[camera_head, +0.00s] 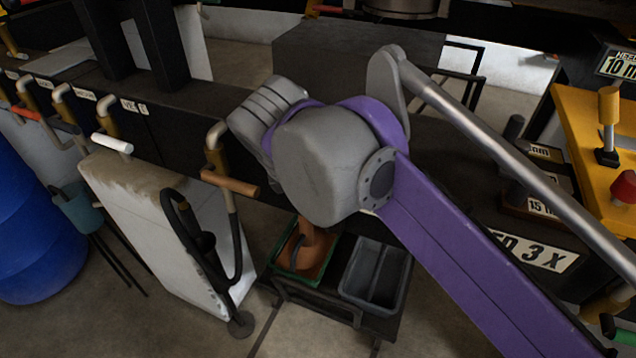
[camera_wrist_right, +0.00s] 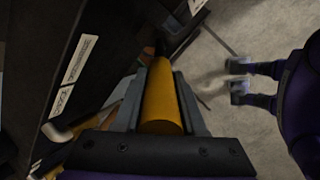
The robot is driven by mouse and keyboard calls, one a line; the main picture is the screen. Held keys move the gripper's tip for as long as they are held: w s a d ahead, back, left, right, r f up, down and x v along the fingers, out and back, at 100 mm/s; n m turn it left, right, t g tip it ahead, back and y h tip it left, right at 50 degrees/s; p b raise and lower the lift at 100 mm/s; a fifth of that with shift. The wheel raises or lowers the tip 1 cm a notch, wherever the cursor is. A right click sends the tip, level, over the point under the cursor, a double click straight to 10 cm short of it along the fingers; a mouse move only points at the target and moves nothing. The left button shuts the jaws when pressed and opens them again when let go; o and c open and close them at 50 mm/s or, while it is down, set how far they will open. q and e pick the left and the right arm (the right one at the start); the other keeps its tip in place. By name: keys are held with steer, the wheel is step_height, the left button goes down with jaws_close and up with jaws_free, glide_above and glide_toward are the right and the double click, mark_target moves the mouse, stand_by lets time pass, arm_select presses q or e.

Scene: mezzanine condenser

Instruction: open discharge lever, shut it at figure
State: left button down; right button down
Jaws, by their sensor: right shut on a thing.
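My right arm (camera_head: 320,165) reaches in from the lower right, and its wrist hides its gripper in the head view. In the right wrist view my right gripper (camera_wrist_right: 160,120) is shut on a yellow-orange lever handle (camera_wrist_right: 161,95), which lies lengthwise between the fingers. The rest of that lever and its outlet are hidden. In the same view my left gripper (camera_wrist_right: 239,80) stands off to the right, its two grey fingers apart with nothing between them. No readable figure on a gauge shows.
A lever with an orange handle (camera_head: 230,183) and one with a white handle (camera_head: 112,143) stand left of my arm. Below are a green-rimmed tray (camera_head: 285,268) with something orange in it and a grey bin (camera_head: 375,275). A blue drum (camera_head: 35,230) is at far left.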

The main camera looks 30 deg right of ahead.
steer(key=c, duration=0.5)
jaws_free()
steer(key=p+v, duration=0.1)
steer(key=v, duration=0.9)
steer(key=shift+r, duration=0.35)
steer(key=shift+s+a, duration=0.15)
